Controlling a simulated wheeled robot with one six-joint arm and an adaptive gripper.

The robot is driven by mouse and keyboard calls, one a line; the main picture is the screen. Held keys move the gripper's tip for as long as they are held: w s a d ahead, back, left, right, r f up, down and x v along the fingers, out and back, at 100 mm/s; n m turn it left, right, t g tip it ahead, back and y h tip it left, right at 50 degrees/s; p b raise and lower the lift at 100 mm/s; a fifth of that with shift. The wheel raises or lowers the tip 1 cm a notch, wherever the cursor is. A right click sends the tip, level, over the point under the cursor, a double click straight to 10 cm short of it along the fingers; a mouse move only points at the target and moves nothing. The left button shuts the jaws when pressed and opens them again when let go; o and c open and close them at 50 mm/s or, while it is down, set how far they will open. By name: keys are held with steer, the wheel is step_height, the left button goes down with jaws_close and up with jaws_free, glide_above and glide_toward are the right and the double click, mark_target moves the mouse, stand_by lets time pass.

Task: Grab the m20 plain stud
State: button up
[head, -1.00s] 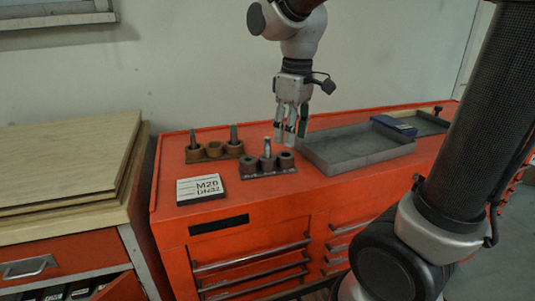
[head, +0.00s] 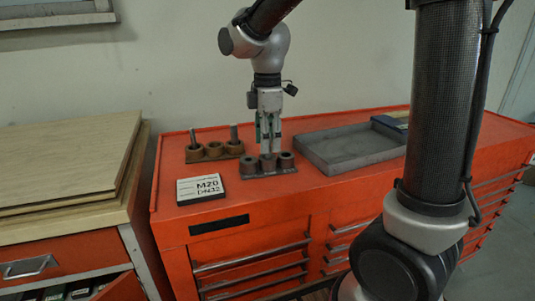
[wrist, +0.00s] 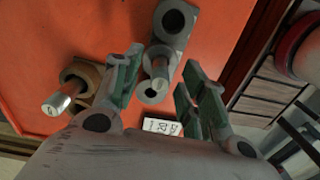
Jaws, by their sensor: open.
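A silver stud (wrist: 158,70) stands in the middle socket of the grey three-socket holder (head: 247,168). In the head view my fingers hide most of it. My gripper (head: 268,147) points down right over this holder, open. In the wrist view the stud's bright end shows between the two spread green-padded fingers (wrist: 160,72), with gaps on both sides. A card (head: 200,188) reading M20 lies in front of the holder. Whether this stud is plain or threaded is too small to tell.
A brown holder (head: 214,150) with two studs, at its left and right ends, stands behind left; one stud (wrist: 58,103) shows near the left finger. A grey tray (head: 350,147) lies to the right, with a blue box behind it.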

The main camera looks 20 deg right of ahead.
steer(key=shift+f, duration=0.6)
jaws_close()
